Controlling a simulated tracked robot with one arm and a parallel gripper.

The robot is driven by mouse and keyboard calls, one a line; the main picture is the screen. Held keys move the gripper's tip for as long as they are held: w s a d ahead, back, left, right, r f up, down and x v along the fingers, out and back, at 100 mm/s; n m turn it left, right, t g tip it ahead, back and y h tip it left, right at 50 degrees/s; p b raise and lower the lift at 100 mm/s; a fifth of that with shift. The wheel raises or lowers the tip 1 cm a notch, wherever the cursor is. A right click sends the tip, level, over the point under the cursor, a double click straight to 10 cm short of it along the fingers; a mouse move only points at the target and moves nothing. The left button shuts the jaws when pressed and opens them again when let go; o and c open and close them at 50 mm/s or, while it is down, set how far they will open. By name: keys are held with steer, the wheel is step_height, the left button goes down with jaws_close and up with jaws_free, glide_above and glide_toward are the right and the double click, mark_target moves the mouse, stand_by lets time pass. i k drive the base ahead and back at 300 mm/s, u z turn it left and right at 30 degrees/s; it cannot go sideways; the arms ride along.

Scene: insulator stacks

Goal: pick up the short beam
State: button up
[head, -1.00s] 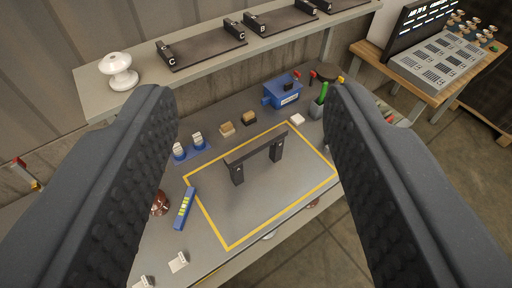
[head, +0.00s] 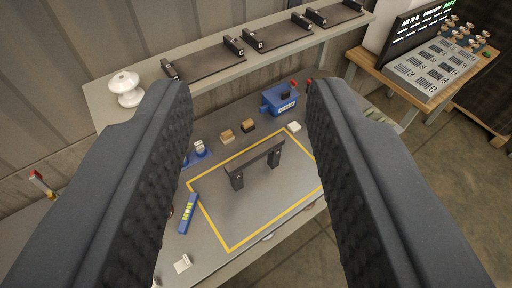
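The short beam (head: 255,158) is a dark bar with two downward legs. It stands upright on its legs on the grey table, inside a yellow rectangular outline (head: 228,249). My gripper (head: 252,110) is open and empty. Its two black padded fingers stand wide apart at the left and right, nearer the camera than the beam. The beam shows between the fingers and touches neither. The left finger hides part of the table's left side.
A shelf (head: 215,73) behind holds a white insulator (head: 126,88) and several dark lettered trays. A blue vise (head: 280,99), small blocks (head: 248,126) and a blue-yellow tool (head: 188,213) surround the outline. A control console (head: 436,68) stands at the back right.

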mark_target(240, 163)
steer(key=z, duration=0.8)
steer(key=i, duration=1.35)
steer(key=u, duration=0.8)
